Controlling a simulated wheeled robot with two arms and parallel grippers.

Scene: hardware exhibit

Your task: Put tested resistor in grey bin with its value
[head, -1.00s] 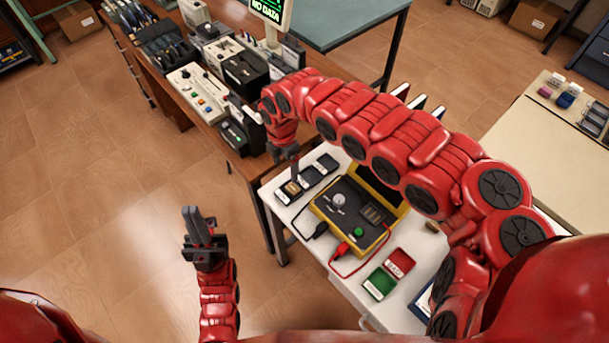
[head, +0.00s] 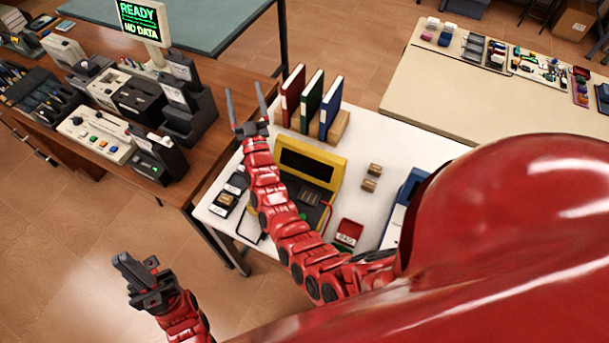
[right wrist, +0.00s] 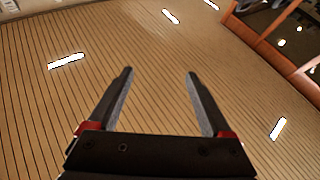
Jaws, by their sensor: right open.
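Small dark grey bins (head: 238,184) with white labels stand at the white table's left edge. One holds a small tan-brown piece (head: 227,200), which looks like a resistor; the label values are too small to read. My right gripper (head: 246,106) is raised behind the bins, near the table's back left corner. It is open; the right wrist view shows nothing between its fingers (right wrist: 160,85). My left gripper (head: 135,275) is over the floor at lower left, away from the table; its jaw gap is unclear. The yellow tester (head: 330,160) is partly hidden by my right arm.
Red, green and blue binders (head: 311,100) stand at the table's back. Two small tan pieces (head: 369,184) lie right of the tester. A red bin (head: 348,232) sits in front. A monitor (head: 140,20) reads READY, NO DATA over the wooden bench.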

